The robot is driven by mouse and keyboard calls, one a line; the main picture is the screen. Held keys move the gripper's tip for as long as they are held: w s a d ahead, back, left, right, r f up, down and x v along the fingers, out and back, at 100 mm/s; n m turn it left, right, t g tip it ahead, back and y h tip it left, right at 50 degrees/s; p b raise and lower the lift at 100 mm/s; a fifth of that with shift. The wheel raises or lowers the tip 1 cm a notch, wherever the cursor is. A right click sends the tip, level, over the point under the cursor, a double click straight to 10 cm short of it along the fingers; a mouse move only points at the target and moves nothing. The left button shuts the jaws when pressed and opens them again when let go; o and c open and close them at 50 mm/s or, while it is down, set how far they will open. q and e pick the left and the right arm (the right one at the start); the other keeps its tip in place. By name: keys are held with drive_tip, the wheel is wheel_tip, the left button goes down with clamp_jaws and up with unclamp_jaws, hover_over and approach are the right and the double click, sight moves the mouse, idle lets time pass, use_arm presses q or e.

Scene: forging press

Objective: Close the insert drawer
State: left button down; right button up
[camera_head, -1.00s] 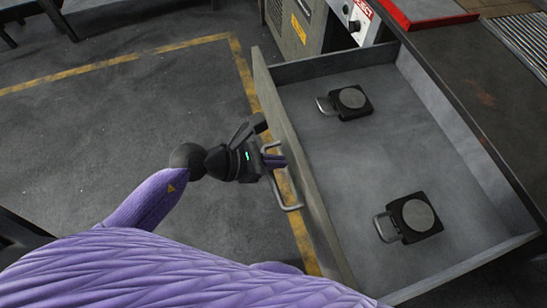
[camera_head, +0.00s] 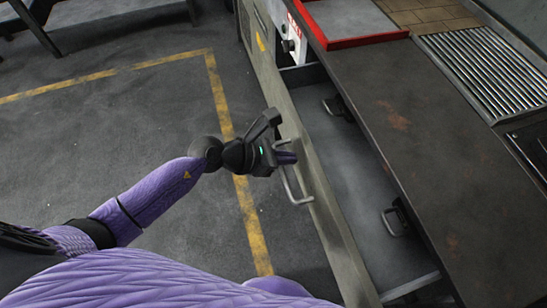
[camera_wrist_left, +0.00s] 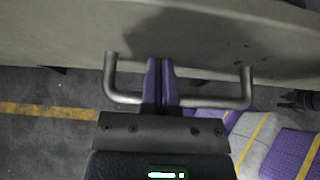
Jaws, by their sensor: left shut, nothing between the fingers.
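The insert drawer (camera_head: 322,190) is partly open, with its front panel standing out to the left of the bench. Its bar handle (camera_head: 290,187) is on the outer face of the front panel. My left gripper (camera_head: 287,158) is at the handle, fingers together. In the left wrist view the shut purple fingers (camera_wrist_left: 160,82) cross the handle bar (camera_wrist_left: 207,102) and point at the drawer front (camera_wrist_left: 200,45); whether they touch the panel I cannot tell. Two dark inserts with handles, one far (camera_head: 337,106) and one near (camera_head: 396,219), lie in the drawer, partly hidden under the bench top.
The dark bench top (camera_head: 430,150) overhangs the drawer on the right. A red-rimmed tray (camera_head: 350,18) and a slatted grate (camera_head: 485,70) are at the back. Open grey floor with a yellow line (camera_head: 250,220) lies to the left.

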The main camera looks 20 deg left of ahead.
use_arm(q)
drive_tip(key=w+d, duration=0.2)
drive_tip(key=d, duration=0.1)
drive_tip(key=w+d, duration=0.2)
drive_tip(key=d, duration=0.1)
drive_tip(key=w+d, duration=0.2)
drive_tip(key=d, duration=0.2)
drive_tip(key=shift+w, duration=0.35)
drive_tip(key=shift+d+r, duration=0.1)
drive_tip(key=shift+w+r, duration=0.1)
